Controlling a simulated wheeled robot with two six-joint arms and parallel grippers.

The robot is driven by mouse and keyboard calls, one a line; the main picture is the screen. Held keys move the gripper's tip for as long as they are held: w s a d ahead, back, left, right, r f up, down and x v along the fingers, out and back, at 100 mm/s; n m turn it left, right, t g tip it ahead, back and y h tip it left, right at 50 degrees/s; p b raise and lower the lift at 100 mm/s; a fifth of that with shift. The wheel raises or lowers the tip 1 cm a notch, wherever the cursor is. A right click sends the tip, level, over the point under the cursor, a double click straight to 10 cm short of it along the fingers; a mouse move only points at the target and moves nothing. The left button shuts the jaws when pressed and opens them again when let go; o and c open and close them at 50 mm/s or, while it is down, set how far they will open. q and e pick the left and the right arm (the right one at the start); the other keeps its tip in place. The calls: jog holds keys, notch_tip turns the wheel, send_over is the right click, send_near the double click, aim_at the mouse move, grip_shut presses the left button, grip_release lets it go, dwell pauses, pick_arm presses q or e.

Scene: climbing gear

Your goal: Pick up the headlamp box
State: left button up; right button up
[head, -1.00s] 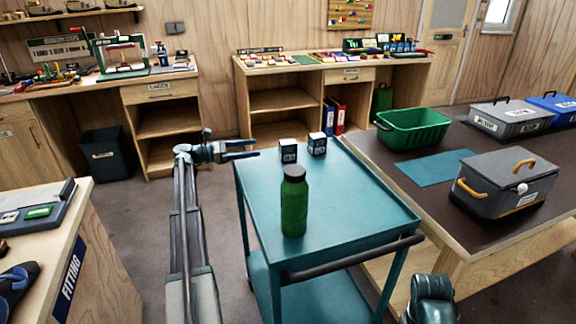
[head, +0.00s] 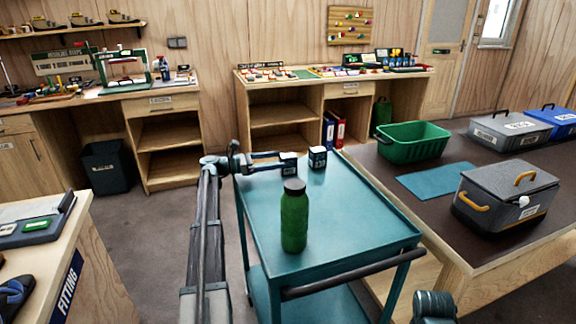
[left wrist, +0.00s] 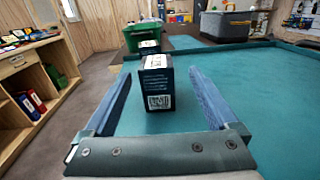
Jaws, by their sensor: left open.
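My right gripper is not in view.
A green bottle (head: 294,218) stands on the teal cart (head: 345,222), in front of the boxes. The cart's right part is clear. A table on the right holds a green basket (head: 412,142), a blue mat (head: 437,180) and a grey cooler (head: 507,197).

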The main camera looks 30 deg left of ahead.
aim_at(288, 164)
pick_arm(q)
jog(key=x, duration=0.5)
jog(key=shift+w+a, duration=0.1)
jog(key=shift+w, duration=0.15)
grip_shut()
